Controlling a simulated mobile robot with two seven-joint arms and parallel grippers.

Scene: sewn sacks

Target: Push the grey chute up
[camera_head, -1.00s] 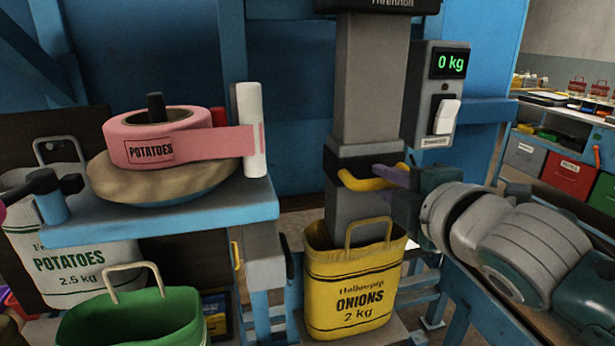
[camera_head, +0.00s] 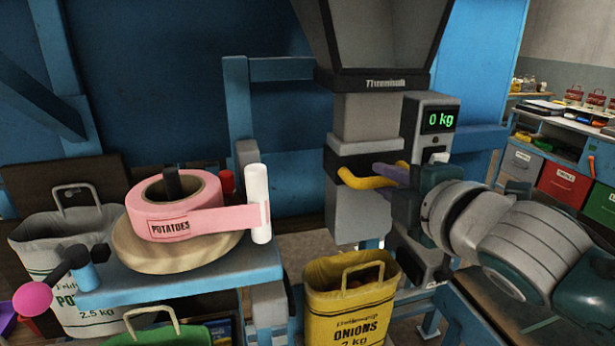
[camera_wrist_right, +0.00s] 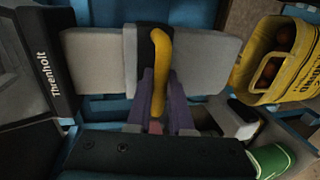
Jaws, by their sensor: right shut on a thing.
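The grey chute (camera_head: 357,212) hangs below the fixed grey column (camera_head: 366,115) of the machine. A dark collar with a yellow handle (camera_head: 353,181) runs around its upper part. My right gripper (camera_head: 392,175) comes in from the right with purple fingers shut on the yellow handle. The wrist view shows the fingers (camera_wrist_right: 160,100) on both sides of the handle (camera_wrist_right: 160,65), with the chute (camera_wrist_right: 200,62) behind it. The chute's lower end is above the yellow onion sack (camera_head: 350,310), clear of its rim. My left gripper is not in view.
A scale box (camera_head: 437,120) reading 0 kg stands right of the column. A blue shelf (camera_head: 190,280) on the left holds a pink tape roll (camera_head: 172,205) on a tan disc. A potato sack (camera_head: 35,235) and a green sack (camera_head: 165,338) stand around that shelf.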

